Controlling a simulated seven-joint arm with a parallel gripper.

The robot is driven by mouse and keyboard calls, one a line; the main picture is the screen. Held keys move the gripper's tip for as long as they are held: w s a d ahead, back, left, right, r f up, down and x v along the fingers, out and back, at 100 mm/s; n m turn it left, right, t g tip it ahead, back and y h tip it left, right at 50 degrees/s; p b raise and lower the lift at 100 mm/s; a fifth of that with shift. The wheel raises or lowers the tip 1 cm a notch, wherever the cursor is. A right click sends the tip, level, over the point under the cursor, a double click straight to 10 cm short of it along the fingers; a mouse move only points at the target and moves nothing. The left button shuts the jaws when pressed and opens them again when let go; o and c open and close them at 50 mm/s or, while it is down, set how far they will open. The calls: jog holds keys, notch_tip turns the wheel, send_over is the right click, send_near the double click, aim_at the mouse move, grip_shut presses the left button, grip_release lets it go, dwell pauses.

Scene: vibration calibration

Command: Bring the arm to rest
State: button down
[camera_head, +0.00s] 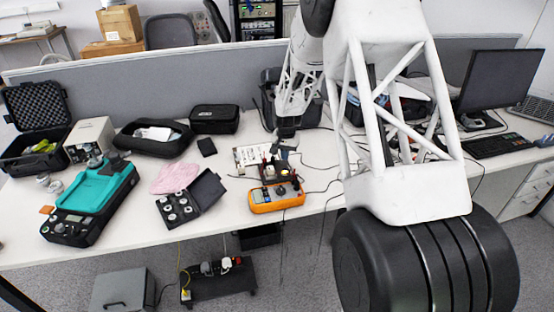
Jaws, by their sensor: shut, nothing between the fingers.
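My arm's white lattice links and black joint fill the right middle of the head view. The forearm reaches down over the table. My gripper (282,151) is small and dark at its end, shut and empty. It appears just above or behind a small electronics setup (272,172); I cannot tell whether it touches. An orange multimeter (277,196) lies in front of that setup, near the table's front edge. An open black case with round metal pieces (205,192) lies to the left. My upper links hide part of the table's right side.
A teal and black instrument (95,200), a pink cloth (174,177), a black pouch (215,119) and an open foam case (37,115) stand on the white table (130,232). A grey partition (170,82) runs behind. A monitor (500,80) and keyboard (493,145) are at right.

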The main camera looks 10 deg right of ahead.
jog(key=s+a+r+n+t, duration=0.1)
jog(key=s+a+r, duration=0.1)
jog(key=s+r, duration=0.95)
jog(key=s+a+r+n, duration=0.2)
jog(key=s+a+r, duration=0.1)
jog(key=s+r, duration=0.85)
jog(key=s+a+r+n, duration=0.1)
jog(key=s+r, duration=0.1)
jog(key=s, duration=1.2)
jog(key=s+a+r+n+t, duration=0.1)
jog(key=s+r, duration=0.2)
jog(key=s, duration=1)
jog(key=shift+s+a+r+n+t, duration=0.2)
jog(key=shift+s+a+n+t, duration=0.1)
jog(key=shift+s+n, duration=0.1)
